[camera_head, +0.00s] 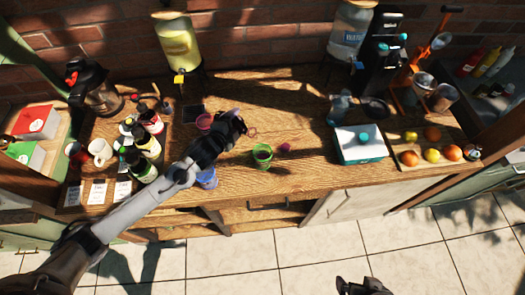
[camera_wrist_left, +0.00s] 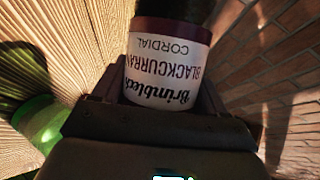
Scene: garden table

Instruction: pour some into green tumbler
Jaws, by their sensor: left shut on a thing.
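The green tumbler (camera_head: 263,157) stands upright on the wooden table, with something dark purple showing inside. It also shows at the left of the left wrist view (camera_wrist_left: 38,122). My left gripper (camera_head: 241,127) is above the table, just behind and left of the tumbler. It is shut on a bottle labelled blackcurrant cordial (camera_wrist_left: 166,68), whose label reads upside down in the wrist view. In the head view the bottle is mostly hidden by the gripper, and I cannot see a stream. My right gripper (camera_head: 362,287) is at the bottom edge, away from the table; its jaws are unclear.
A pink tumbler (camera_head: 204,121) and a blue tumbler (camera_head: 207,179) stand close to my left arm. A small pink thing (camera_head: 284,148) lies right of the green tumbler. Several bottles (camera_head: 146,143) stand at left. A teal-and-white box (camera_head: 360,145) is at right, with clear table before it.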

